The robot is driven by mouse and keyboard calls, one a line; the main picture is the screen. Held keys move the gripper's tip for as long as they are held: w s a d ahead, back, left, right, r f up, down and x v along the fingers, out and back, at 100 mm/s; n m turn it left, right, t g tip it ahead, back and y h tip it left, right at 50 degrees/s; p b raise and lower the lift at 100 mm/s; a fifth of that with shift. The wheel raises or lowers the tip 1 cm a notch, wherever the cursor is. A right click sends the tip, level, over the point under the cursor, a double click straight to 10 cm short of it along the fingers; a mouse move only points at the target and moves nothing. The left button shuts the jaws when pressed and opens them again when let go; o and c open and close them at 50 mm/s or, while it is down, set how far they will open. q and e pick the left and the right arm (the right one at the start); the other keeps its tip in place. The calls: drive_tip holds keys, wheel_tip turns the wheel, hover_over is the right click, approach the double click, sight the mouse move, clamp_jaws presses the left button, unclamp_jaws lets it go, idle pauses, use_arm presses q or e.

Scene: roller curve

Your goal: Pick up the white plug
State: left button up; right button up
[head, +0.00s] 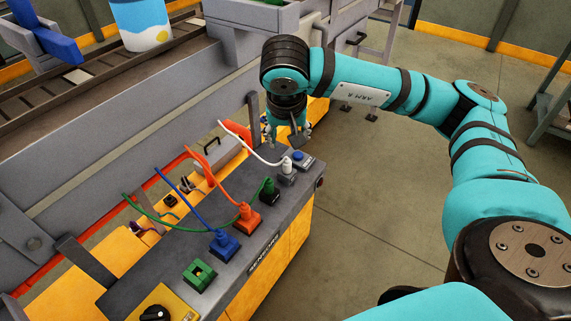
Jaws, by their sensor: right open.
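The white plug (287,165) sits upright in a grey socket (287,179) near the far right end of the dark top of the sensor box (232,262). A white cable (246,141) runs from it up and left. My right gripper (287,139) points down just above and behind the white plug in the picture. It is open and empty, with its fingers apart; I cannot tell its exact height over the plug. My left gripper is not in view.
Beside the plug are a blue button (298,155) and a dark green plug (268,187). An orange plug (247,217), a blue plug (224,243) and an empty green socket (199,274) follow along the box. The roller conveyor (110,68) lies behind.

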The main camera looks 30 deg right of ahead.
sight(287, 160)
drive_tip(key=p+x, duration=0.1)
drive_tip(key=x, duration=0.8)
drive_tip(key=shift+f, duration=0.1)
drive_tip(key=shift+a+p+x, duration=0.1)
drive_tip(key=shift+p+x, duration=0.2)
drive_tip(key=shift+x, duration=1.1)
drive_tip(key=shift+a+p+x, duration=0.15)
drive_tip(key=shift+p+x, duration=0.15)
drive_tip(key=shift+x, duration=1.05)
drive_tip(key=shift+w, duration=0.1)
drive_tip(key=shift+c, duration=0.2)
clamp_jaws()
